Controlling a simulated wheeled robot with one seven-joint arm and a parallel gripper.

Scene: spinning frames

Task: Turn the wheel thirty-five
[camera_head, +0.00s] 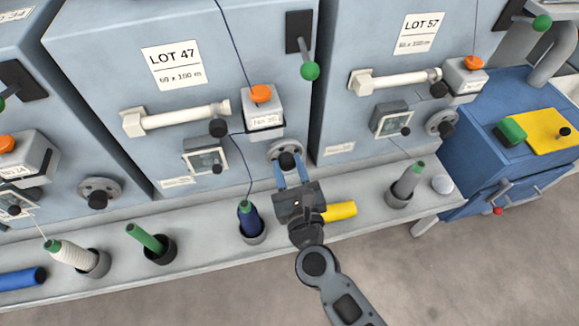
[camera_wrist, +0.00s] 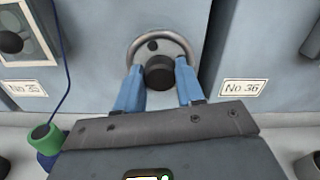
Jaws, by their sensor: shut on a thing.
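The wheel (camera_head: 273,150) is a grey ring with a black knob (camera_head: 287,160), low on the front of the blue-grey LOT 47 cabinet. In the wrist view the wheel (camera_wrist: 184,43) is a grey rim around the black knob (camera_wrist: 160,73). A label reading No. 35 (camera_wrist: 26,90) is left of it on the same panel. My gripper (camera_head: 291,163) faces the wheel, with its two blue fingers on either side of the knob, shut on it. The wrist view shows the fingertips of my gripper (camera_wrist: 159,68) at the wheel's lower part. The knob's lower end is partly hidden.
A label reading No. 36 (camera_wrist: 245,88) is on the neighbouring panel. A blue spool with a green top (camera_head: 250,218) stands in a cup left of my gripper. A yellow cylinder (camera_head: 340,211) lies on the shelf (camera_head: 205,248) close to its right.

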